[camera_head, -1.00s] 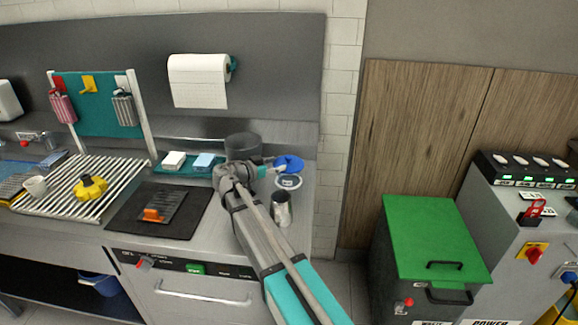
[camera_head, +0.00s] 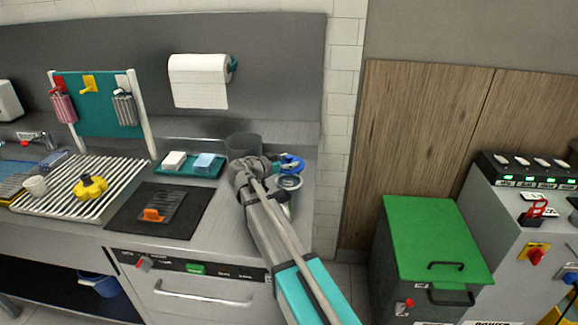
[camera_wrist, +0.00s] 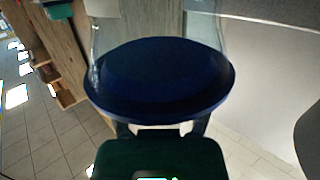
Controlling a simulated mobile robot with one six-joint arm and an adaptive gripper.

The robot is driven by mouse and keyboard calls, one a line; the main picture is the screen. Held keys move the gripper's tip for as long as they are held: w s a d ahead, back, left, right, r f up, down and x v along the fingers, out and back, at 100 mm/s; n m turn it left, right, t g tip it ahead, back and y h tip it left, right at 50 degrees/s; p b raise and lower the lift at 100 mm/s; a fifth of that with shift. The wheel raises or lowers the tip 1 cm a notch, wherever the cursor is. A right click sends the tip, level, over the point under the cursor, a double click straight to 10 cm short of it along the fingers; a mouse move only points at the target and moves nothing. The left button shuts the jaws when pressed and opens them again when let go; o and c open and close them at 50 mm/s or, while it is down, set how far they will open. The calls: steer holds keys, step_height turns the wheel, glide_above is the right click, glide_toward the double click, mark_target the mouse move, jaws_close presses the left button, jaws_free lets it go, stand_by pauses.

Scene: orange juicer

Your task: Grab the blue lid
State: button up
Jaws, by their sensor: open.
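The blue lid (camera_head: 293,162) is at the back right of the counter, partly hidden behind my gripper (camera_head: 278,166). In the wrist view the round dark-blue lid (camera_wrist: 160,78) fills the middle, with a clear, see-through body at its upper edge. My gripper (camera_wrist: 161,128) is open, its two fingers spread on either side below the lid's near edge. The fingertips are hidden by the lid, so I cannot tell whether they touch it.
A dark round container (camera_head: 242,146) stands behind my wrist. A pale ring-shaped item (camera_head: 290,182) is close to the gripper, and a metal cup is mostly hidden by my arm. A teal tray (camera_head: 178,168) with two blocks lies to the left.

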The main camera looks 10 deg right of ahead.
stand_by(0.5)
jaws_close()
